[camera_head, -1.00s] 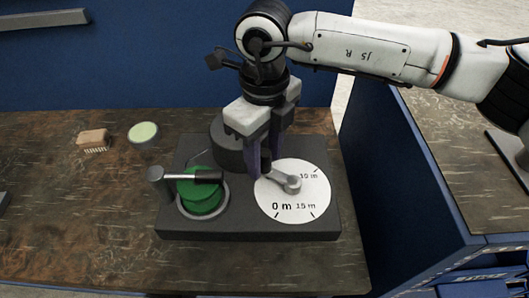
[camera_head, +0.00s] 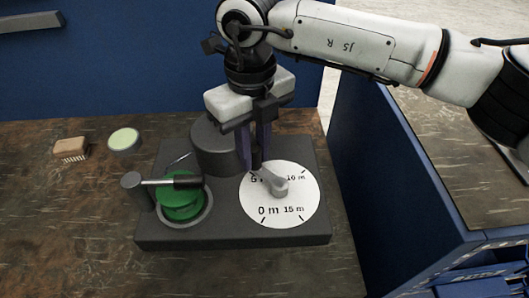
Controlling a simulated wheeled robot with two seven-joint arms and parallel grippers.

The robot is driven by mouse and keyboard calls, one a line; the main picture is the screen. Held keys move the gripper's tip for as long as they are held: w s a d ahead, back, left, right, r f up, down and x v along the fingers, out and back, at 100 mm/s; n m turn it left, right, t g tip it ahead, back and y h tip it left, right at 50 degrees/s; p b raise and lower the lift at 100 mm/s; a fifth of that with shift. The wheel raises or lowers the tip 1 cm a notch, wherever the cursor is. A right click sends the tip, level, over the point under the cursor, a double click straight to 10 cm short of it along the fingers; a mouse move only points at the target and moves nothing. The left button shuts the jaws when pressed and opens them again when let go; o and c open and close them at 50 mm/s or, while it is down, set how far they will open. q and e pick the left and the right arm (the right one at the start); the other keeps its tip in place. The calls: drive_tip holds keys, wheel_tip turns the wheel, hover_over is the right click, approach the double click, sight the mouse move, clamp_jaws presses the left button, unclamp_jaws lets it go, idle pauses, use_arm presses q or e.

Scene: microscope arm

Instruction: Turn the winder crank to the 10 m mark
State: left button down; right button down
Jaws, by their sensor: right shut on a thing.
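The winder is a dark grey base (camera_head: 235,238) on the bench with a white round dial (camera_head: 296,222). The dial shows 0 m, 15 m, 10 m and a partly hidden mark beginning with 5. The grey crank (camera_head: 276,187) runs from the dial's middle up and left, toward the 5 mark. My right gripper (camera_head: 257,163) points down over the dial's upper left edge, shut on the crank's handle, which the fingers mostly hide. The green spool (camera_head: 181,205) sits in a round recess at the left of the base. My left gripper is not in view.
A dark-handled lever on a post (camera_head: 134,190) reaches over the spool. A dark cylinder (camera_head: 212,150) stands at the base's back. A brush (camera_head: 70,148) and a pale green disc (camera_head: 124,140) lie back left. A blue-sided bench (camera_head: 390,180) is at right.

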drive_tip(key=c, duration=1.6)
unclamp_jaws()
drive_tip(key=shift+o, duration=0.2)
drive_tip(key=shift+r, duration=0.1)
wheel_tip(320, 180, up, 10)
drive_tip(key=shift+r+b, duration=0.1)
drive_tip(key=shift+b, duration=0.25)
